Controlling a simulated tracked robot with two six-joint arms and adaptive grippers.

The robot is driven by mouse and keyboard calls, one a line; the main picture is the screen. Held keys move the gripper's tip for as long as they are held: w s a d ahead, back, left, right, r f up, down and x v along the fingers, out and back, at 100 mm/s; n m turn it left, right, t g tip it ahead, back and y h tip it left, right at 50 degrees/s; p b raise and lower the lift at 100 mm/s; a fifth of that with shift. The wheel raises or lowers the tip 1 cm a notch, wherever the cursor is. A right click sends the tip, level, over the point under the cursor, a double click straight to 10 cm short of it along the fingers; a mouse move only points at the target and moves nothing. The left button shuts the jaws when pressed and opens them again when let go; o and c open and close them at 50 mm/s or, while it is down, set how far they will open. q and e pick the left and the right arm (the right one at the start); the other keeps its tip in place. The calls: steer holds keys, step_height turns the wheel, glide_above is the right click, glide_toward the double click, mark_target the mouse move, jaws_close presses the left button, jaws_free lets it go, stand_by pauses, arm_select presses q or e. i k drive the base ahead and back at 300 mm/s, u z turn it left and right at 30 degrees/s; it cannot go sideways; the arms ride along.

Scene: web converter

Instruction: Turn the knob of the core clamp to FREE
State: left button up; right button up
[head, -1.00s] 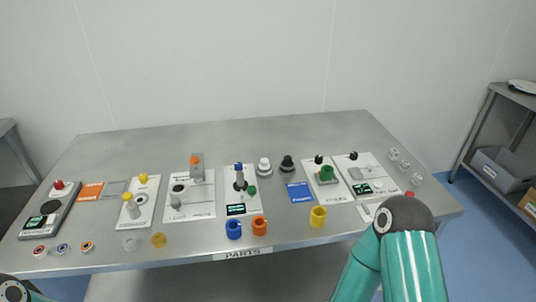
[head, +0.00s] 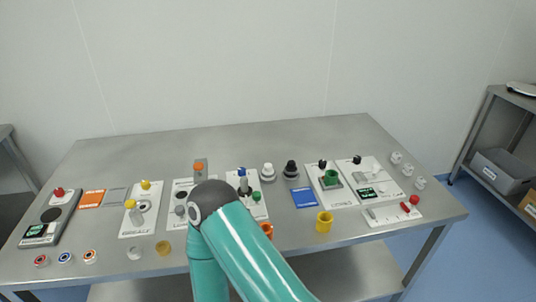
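I cannot read which station is the core clamp. One white panel with a green block (head: 332,180) has a black knob (head: 322,164) at its top. The panel to its right has another black knob (head: 357,160) and a small lit screen. A white panel left of centre has a grey knob (head: 180,210) and a grey post with an orange top (head: 198,168); my teal arm partly covers it. No knob marking is legible. That arm enters from the bottom, bends over the front middle of the table and runs back down out of the picture. Neither gripper is in view.
The steel table (head: 270,140) is clear along its back. A shelf with a grey bin (head: 500,170) stands at the right.

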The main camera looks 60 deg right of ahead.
mark_target(323, 163)
steer(key=z, duration=0.25)
steer(key=i, duration=0.2)
steer(key=u, duration=1.8)
steer(key=k, duration=1.2)
steer(key=z, duration=0.35)
steer(key=k, duration=1.25)
steer(key=z, duration=0.9)
steer(key=k, duration=0.5)
steer(key=z, duration=0.25)
